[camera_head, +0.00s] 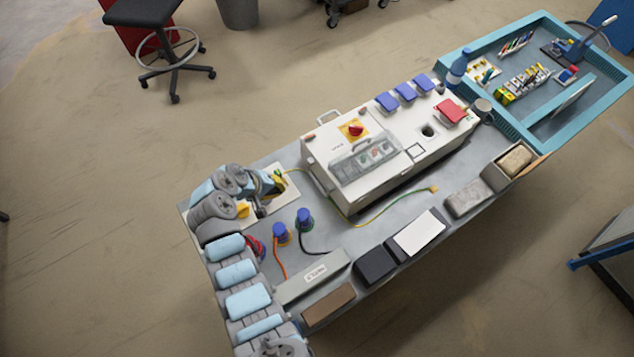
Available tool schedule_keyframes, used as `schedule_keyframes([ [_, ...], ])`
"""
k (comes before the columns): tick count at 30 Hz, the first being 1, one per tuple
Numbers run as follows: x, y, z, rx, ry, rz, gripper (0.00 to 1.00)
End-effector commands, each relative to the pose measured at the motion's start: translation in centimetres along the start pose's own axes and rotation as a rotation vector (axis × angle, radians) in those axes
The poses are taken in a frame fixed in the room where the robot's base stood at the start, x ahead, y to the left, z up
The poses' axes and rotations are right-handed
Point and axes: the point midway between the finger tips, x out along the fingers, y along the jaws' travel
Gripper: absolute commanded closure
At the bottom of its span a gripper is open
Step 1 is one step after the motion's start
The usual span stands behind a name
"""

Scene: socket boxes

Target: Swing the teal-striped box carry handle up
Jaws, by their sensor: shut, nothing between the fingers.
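A long white socket unit (317,164) stands on the grey bench, apparently two boxes side by side. Its left part has a red rotary knob on a yellow plate (352,129) and a clear hinged cover (366,158). Its right part carries several blue socket lids and a red lid (451,111). A pale loop handle (328,116) shows at the left part's far top edge. I cannot make out a teal stripe. My gripper (264,207) is small and partly hidden by my arm, left of the unit and apart from it. It looks shut and empty.
Two blue plugs (304,217) stand in front of my gripper. A yellow-green cable (385,217) crosses the bench. A long grey box (312,278), dark cases (375,265) and a grey block (467,197) line the front edge. A teal tray (520,134) holds tools at the right.

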Motion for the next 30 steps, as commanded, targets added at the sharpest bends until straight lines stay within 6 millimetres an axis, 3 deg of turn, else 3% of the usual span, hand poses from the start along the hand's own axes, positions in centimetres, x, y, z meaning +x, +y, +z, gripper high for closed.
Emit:
schedule_keyframes([
  [30, -2.5, 0.0, 0.0, 0.000, 0.001, 0.000, 1.00],
])
